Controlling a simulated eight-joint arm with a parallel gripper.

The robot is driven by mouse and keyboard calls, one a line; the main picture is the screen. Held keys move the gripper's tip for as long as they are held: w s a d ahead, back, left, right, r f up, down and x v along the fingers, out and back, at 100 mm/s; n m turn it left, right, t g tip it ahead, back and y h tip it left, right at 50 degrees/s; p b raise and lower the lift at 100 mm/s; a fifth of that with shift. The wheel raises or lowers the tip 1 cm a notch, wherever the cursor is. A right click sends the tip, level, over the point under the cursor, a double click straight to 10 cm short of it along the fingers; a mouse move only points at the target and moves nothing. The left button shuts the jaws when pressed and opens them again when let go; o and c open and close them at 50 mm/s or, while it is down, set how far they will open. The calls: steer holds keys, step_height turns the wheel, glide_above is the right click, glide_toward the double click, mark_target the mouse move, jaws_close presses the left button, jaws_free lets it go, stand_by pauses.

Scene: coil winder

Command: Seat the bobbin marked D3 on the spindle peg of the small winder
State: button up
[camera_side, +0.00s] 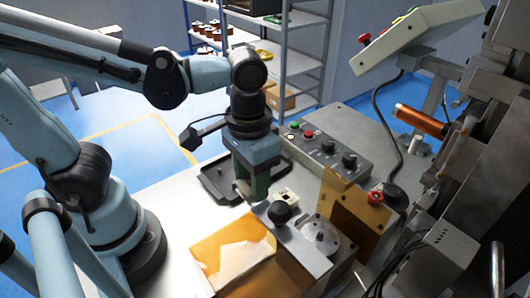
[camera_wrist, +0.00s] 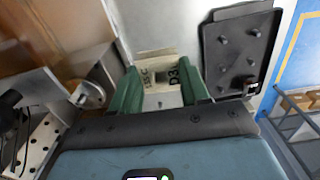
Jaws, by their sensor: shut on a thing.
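The bobbin marked D3 (camera_wrist: 157,70) is a pale, square-flanged piece with a dark middle, seen in the wrist view between my green fingers. My gripper (camera_wrist: 160,95) is shut on it, one finger on each side. In the side view my gripper (camera_side: 252,190) points down over the bench, left of the small winder; the bobbin is mostly hidden there by the fingers. The small winder has a round metal disc (camera_side: 322,240) and a black knob (camera_side: 279,212). The disc also shows at left in the wrist view (camera_wrist: 90,95). I cannot clearly make out the spindle peg.
A dark tray with studs (camera_wrist: 233,50) lies beside my gripper. A small pale block (camera_side: 287,196) sits on the bench near the winder. A control box (camera_side: 322,148), an orange-brown guard (camera_side: 350,208) and a yellow-orange box (camera_side: 232,252) crowd the winder. Shelving (camera_side: 290,50) stands behind.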

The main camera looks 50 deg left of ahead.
glide_toward(321, 232)
steer(key=shift+f, duration=2.65)
steer(key=shift+f, duration=0.45)
steer(key=shift+f, duration=0.35)
steer(key=shift+f, duration=0.3)
steer(key=o, duration=1.1)
